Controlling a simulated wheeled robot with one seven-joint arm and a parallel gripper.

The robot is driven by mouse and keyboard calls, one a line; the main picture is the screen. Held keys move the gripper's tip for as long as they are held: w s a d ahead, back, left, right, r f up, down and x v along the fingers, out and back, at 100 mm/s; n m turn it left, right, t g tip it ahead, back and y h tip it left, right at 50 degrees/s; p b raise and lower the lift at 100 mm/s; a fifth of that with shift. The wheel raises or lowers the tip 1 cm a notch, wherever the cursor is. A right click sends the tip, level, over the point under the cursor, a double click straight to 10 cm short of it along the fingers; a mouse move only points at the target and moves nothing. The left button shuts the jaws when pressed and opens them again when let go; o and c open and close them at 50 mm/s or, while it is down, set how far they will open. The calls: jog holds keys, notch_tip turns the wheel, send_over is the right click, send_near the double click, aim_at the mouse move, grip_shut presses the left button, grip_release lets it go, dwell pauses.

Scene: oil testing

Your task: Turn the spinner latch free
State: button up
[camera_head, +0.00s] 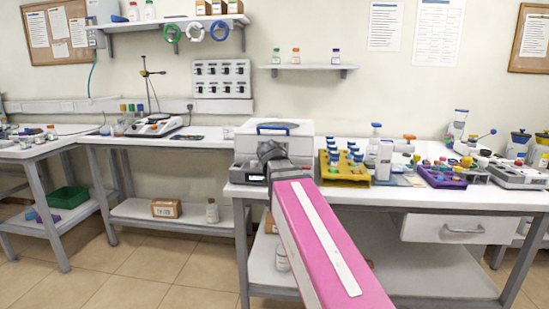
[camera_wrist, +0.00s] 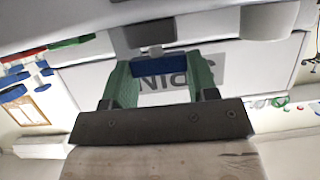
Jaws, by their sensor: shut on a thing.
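The spinner (camera_head: 247,142) is a white box with a blue handle on its lid, at the left end of the middle bench in the head view. In the wrist view, its pale front (camera_wrist: 240,58) fills much of the picture and carries an inverted "SPIN" label. A blue latch (camera_wrist: 163,68) sits on this front, with a grey part behind it. My gripper (camera_wrist: 160,70) has its green fingers on either side of the latch and is shut on it. In the head view, my pink arm and dark wrist cover the fingers, the latch and part of the spinner front.
Right of the spinner stand a yellow rack (camera_head: 345,178) with blue-capped vials, a white bottle (camera_head: 384,160) and a purple tray (camera_head: 441,180). A small shelf (camera_head: 308,68) hangs above. The floor to the left in front is clear.

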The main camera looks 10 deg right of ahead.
jog(key=n+y, duration=0.1)
jog(key=y, duration=0.1)
jog(key=n+y, duration=0.4)
jog(key=shift+d+y, duration=0.3)
jog(key=shift+d, duration=0.05)
jog(key=n+g+y, duration=0.1)
jog(key=n+y, duration=0.2)
jog(key=n, duration=0.1)
jog(key=shift+w+d+y, duration=0.1)
jog(key=shift+d+y, duration=0.05)
jog(key=shift+y, duration=0.25)
jog(key=shift+n+g+y, duration=0.9)
jog(key=shift+n+y, duration=0.2)
jog(key=shift+n, duration=0.1)
jog(key=o, duration=0.9)
jog(key=shift+o, duration=0.2)
jog(key=shift+d+r, duration=0.1)
